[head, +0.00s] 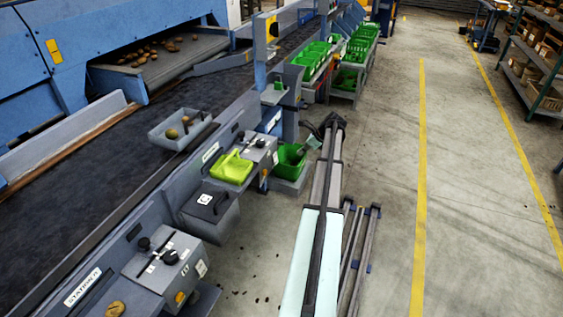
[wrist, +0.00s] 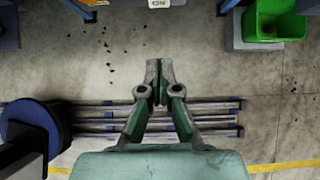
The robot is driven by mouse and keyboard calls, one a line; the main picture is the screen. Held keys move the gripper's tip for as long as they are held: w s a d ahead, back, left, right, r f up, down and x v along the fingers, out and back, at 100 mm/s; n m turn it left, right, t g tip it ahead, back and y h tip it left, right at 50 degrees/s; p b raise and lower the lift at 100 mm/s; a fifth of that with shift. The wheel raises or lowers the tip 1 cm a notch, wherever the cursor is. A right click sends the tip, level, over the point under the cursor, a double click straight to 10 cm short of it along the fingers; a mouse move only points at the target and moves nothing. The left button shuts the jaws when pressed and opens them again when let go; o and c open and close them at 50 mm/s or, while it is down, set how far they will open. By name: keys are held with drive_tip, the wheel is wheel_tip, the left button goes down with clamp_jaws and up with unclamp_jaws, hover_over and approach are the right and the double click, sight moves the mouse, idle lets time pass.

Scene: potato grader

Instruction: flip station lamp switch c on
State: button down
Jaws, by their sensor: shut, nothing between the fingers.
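My gripper (wrist: 160,66) is shut and empty in the wrist view, above the bare concrete floor. It touches nothing that I can see, and it cannot be made out in the head view. In the head view, a grey control box (head: 143,277) with black knobs or levers stands at the lower left, by a station sign (head: 83,287). A second grey control box (head: 265,149) with a dark lever stands farther along the line. I cannot tell which control is lamp switch c, or its position; the small labels are unreadable.
A dark conveyor (head: 75,210) runs along the left, with a grey tray (head: 172,138) beside it. A yellow-green tray (head: 231,169) sits between the control boxes. A green bin (wrist: 272,22) stands at the wrist view's upper right. The aisle floor (head: 470,200) is open at right.

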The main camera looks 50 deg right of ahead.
sight(275, 158)
drive_tip(key=w+r+p+x, duration=0.1)
drive_tip(key=p+x, duration=0.3)
drive_tip(key=x, duration=0.9)
drive_tip(key=shift+w+a+r, duration=0.3)
drive_tip(key=shift+w+r, duration=0.05)
drive_tip(key=shift+w, duration=0.2)
